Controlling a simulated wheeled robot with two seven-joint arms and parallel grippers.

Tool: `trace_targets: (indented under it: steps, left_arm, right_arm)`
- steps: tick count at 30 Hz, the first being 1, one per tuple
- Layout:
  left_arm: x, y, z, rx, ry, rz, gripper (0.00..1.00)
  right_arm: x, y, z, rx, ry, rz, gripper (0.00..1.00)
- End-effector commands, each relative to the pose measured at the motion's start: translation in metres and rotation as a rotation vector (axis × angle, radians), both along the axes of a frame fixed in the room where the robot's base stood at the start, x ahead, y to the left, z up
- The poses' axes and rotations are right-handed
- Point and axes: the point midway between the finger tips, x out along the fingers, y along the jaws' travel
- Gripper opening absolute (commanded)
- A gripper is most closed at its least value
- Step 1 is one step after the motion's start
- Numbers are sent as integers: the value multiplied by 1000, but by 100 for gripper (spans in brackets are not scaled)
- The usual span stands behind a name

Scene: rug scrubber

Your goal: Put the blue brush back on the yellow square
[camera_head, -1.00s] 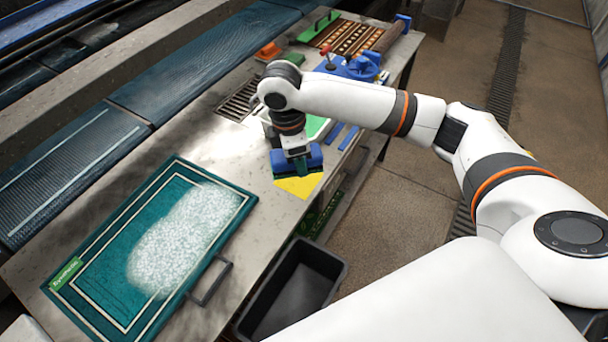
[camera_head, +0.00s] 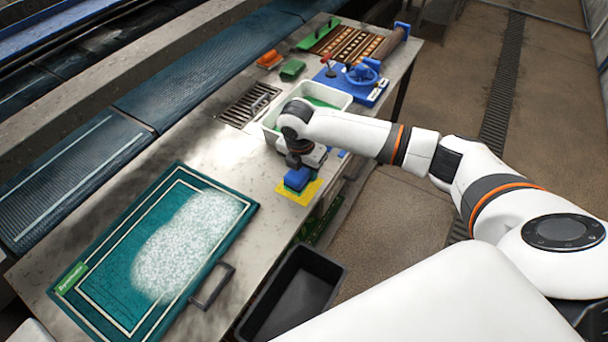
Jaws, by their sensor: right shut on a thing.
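The blue brush (camera_head: 296,180) is at the table's right edge, directly over the yellow square (camera_head: 302,199). The yellow square shows around the brush's sides and front. My right gripper (camera_head: 301,166) is shut on the brush from above, and my wrist hides part of both. Whether the brush touches the square or hangs just above it, I cannot tell. My left gripper is not in view.
A green rug (camera_head: 100,275) with white foam lies on the metal table at the left. A white basin (camera_head: 335,93) stands behind my wrist. A black bin (camera_head: 290,295) is below the table edge. A drain grate (camera_head: 248,105) lies left of the basin.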

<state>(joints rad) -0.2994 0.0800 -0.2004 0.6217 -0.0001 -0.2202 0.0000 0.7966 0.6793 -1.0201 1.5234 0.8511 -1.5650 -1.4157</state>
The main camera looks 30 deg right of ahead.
Motion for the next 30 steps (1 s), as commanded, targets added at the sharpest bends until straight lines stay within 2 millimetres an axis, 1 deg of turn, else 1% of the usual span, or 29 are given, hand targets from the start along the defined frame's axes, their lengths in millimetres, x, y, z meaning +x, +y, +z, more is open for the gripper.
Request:
trace_targets:
  steps: [3,7,19,20,21,23,24,30]
  left_arm:
    - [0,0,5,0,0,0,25]
    - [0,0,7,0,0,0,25]
    - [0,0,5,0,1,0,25]
    - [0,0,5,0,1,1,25]
    - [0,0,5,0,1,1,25]
    - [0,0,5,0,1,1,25]
    - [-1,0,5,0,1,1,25]
    - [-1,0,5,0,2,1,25]
  right_arm:
    - [-1,0,-18,0,4,-1,16]
    - [-1,0,-31,-1,2,-1,16]
    - [0,0,-38,-1,1,0,16]
    - [-1,0,-38,-1,1,0,47]
    - [-1,0,-38,-1,1,0,53]
    - [-1,0,-38,-1,1,0,63]
    - [-1,0,-38,-1,1,0,67]
    - [-1,0,-38,-1,1,0,67]
